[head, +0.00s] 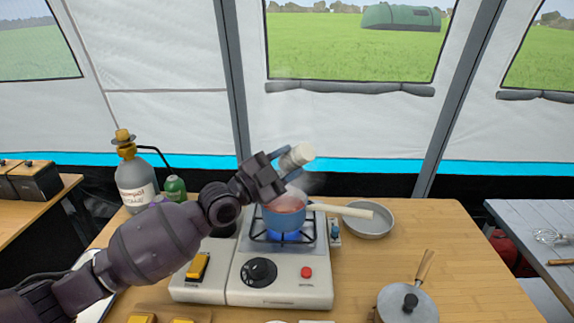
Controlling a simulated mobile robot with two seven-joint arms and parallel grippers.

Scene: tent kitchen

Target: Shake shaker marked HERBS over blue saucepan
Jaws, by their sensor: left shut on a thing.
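My left gripper (280,171) is shut on a small pale shaker (298,156). It holds the shaker tilted, with its whitish end toward the upper right, above the blue saucepan. No marking on the shaker can be read from here. The blue saucepan (284,218) stands on the lit burner of the camping stove (285,285), with reddish contents, steam above it and a pale handle (345,209) pointing right. The gripper covers part of the saucepan's back left rim. My right gripper is not in view.
A grey pan (369,221) sits right of the stove. A lidded pot (407,304) with a wooden handle stands at the front right. A gas bottle (136,184) and a green canister (175,189) stand at the back left.

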